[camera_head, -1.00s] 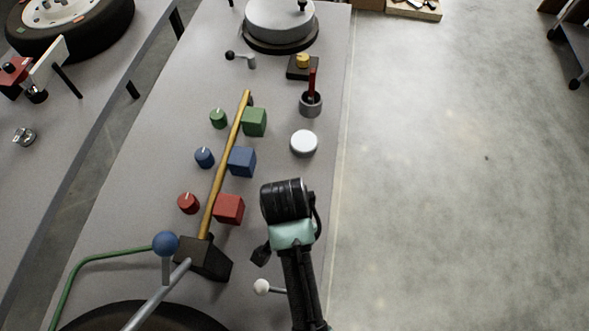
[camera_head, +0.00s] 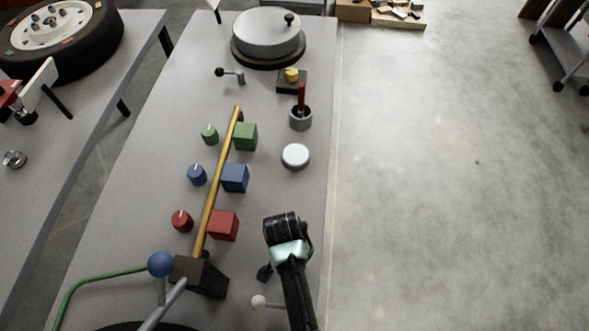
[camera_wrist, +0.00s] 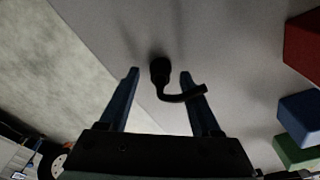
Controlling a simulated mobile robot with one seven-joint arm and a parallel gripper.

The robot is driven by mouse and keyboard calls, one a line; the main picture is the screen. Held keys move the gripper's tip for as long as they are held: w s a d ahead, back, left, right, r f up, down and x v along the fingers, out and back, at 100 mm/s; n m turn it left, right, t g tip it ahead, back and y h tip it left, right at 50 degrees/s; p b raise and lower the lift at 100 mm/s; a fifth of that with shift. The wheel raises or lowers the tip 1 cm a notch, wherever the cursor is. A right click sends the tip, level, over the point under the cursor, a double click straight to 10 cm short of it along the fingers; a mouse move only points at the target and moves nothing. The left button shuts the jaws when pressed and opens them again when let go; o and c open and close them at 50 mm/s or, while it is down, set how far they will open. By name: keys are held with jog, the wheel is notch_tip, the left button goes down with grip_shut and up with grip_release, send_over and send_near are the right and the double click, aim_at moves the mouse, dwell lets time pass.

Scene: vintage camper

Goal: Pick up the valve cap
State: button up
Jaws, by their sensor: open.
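In the wrist view a small black knob with a curved tail, which looks like the valve cap (camera_wrist: 160,71), lies against the grey bench top. My gripper (camera_wrist: 158,74) is open, with one finger on each side of the knob and a gap to both. The curved tail passes in front of or close by the right finger; I cannot tell if they touch. In the head view my gripper (camera_head: 283,229) hangs over the bench's right side, right of the red cube, and hides the knob. How high the fingertips are above the bench is unclear.
Red (camera_head: 223,226), blue (camera_head: 235,178) and green (camera_head: 244,136) cubes stand along a yellow bar (camera_head: 216,190) to the left. A white disc (camera_head: 295,156) and a grey cup (camera_head: 301,119) stand beyond my gripper. Open floor (camera_head: 450,200) lies to the right.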

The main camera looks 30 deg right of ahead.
jog(key=shift+c, duration=0.3)
grip_shut()
jog(key=shift+r, duration=0.1)
